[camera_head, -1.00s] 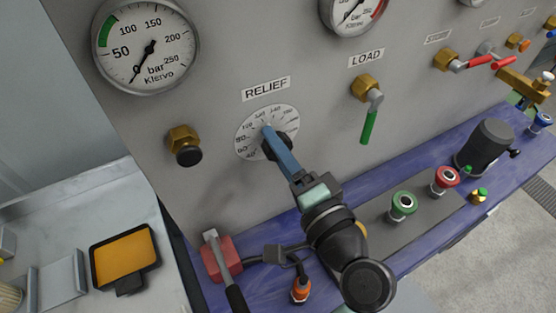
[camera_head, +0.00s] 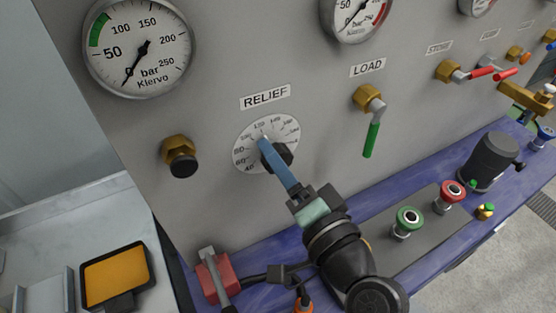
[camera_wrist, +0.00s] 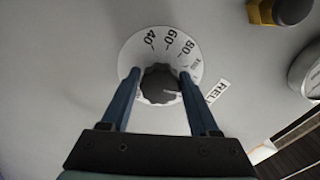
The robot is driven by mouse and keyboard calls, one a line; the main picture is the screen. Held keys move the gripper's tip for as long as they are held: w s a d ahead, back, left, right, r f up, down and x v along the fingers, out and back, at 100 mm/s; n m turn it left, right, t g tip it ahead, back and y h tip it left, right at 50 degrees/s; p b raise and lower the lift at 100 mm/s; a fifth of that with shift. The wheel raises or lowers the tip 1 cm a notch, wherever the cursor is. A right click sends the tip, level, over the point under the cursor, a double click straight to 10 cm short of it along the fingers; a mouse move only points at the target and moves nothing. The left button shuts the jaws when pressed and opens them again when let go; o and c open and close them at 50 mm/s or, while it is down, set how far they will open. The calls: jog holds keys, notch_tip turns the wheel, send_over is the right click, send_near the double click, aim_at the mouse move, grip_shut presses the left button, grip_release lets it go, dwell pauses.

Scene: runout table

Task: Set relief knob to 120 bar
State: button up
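The relief knob (camera_wrist: 160,80) is a dark knob at the centre of a white round dial (camera_head: 287,132) under the RELIEF label (camera_head: 265,97). My gripper (camera_head: 264,146) is at the knob, with its blue fingers on either side of it. In the wrist view, the fingertips (camera_wrist: 160,74) seem to press on both sides of the knob. A pale mark on the knob points right and slightly down in that view. The numbers 40, 60 and 80 show there; the right finger hides part of the scale. The pressure gauge (camera_head: 138,47) has its needle near the zero end.
A brass fitting with a black cap (camera_head: 180,158) is left of the dial. The green LOAD lever (camera_head: 373,138) hangs to the right. A red block with a lever (camera_head: 214,278), green button (camera_head: 409,220) and red button (camera_head: 453,192) are on the blue ledge.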

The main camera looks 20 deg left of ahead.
jog(key=shift+o, duration=1.4)
jog(key=b+v, duration=0.3)
jog(key=v, duration=1)
